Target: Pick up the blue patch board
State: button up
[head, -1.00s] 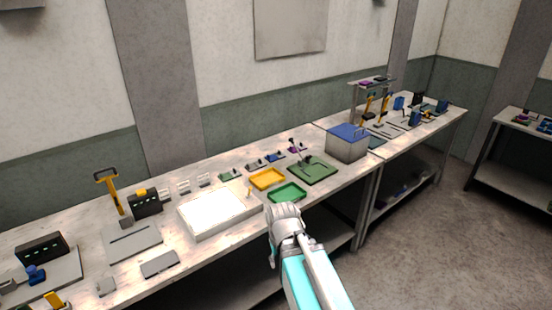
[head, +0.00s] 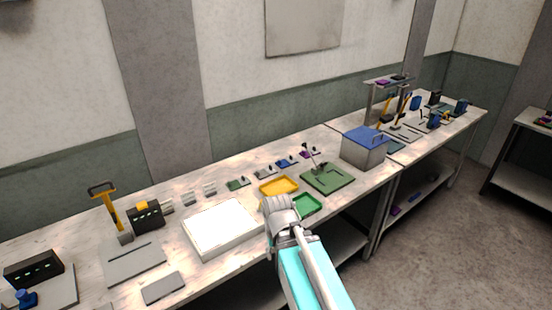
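A small blue board (head: 286,163), which looks like the blue patch board, lies flat on the bench toward the wall. It sits in a slanting row of small boards, between a grey-blue board (head: 262,173) and a purple one (head: 306,154). My gripper (head: 274,202) is at the end of my arm over the bench's front part, nearer the camera than the row and apart from the blue board. Its fingertips are too small and turned away to show whether they are open. It partly hides the green tray (head: 306,204).
A yellow tray (head: 279,187) and a green fixture (head: 327,178) with an upright lever stand between my gripper and the row. A white lit panel (head: 222,228) is at left, a blue-lidded box (head: 364,150) at right. A green board (head: 237,184) lies in the row.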

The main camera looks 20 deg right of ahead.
aim_at(282, 164)
jog(key=z, duration=0.05)
jog(key=i, duration=1.15)
jog(key=z, duration=0.05)
